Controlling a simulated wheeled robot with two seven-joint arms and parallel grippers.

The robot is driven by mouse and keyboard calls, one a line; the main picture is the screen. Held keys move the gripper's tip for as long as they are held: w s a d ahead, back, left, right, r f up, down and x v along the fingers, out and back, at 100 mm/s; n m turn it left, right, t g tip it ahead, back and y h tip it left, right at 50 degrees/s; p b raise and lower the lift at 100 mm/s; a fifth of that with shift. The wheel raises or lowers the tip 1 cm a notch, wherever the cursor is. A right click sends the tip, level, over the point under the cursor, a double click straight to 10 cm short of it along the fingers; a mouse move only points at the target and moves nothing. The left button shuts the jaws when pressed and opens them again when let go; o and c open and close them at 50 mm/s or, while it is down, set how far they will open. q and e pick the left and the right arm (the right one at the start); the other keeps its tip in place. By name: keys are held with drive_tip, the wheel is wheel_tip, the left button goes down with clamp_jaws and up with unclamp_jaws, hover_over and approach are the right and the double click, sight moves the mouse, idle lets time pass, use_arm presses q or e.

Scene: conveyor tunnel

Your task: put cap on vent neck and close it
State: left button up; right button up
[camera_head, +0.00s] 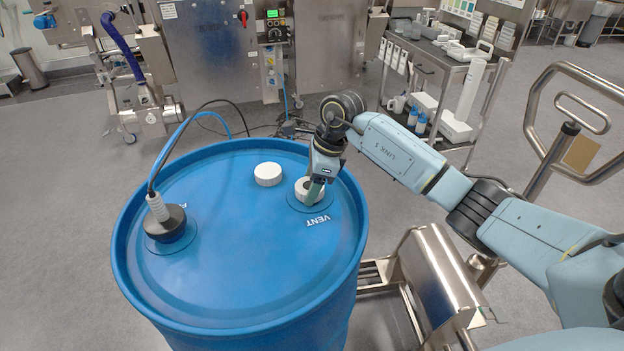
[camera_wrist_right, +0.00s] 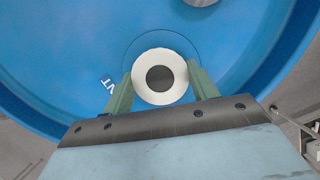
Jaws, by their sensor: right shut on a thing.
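The white ribbed cap (camera_head: 268,175) sits on the blue drum lid, left of the vent, with its closed top up. Its edge shows at the top of the right wrist view (camera_wrist_right: 201,2). The vent neck (camera_head: 302,187) is a white ring with a dark opening, beside the VENT lettering. In the right wrist view, the neck (camera_wrist_right: 160,57) lies between the green fingers. My right gripper (camera_head: 315,190) is shut on the vent neck from above, one finger on each side. The cap stands apart from this gripper. My left gripper is not in view.
The blue drum (camera_head: 250,290) has a raised rim. A black fitting (camera_head: 168,225) with a hose and cable stands at the lid's left. A steel frame (camera_head: 440,275) is right of the drum, and a loaded cart (camera_head: 450,70) stands behind. The lid's front is clear.

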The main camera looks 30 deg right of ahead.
drive_tip(key=shift+s+a+f+m+p, duration=0.15)
drive_tip(key=shift+m+p, duration=0.2)
drive_tip(key=shift+m, duration=0.2)
drive_tip(key=shift+s+a+f+m+p, duration=0.1)
drive_tip(key=shift+m+p, duration=0.2)
drive_tip(key=shift+m, duration=0.25)
drive_tip(key=shift+a+r, duration=0.1)
drive_tip(key=shift+a, duration=0.05)
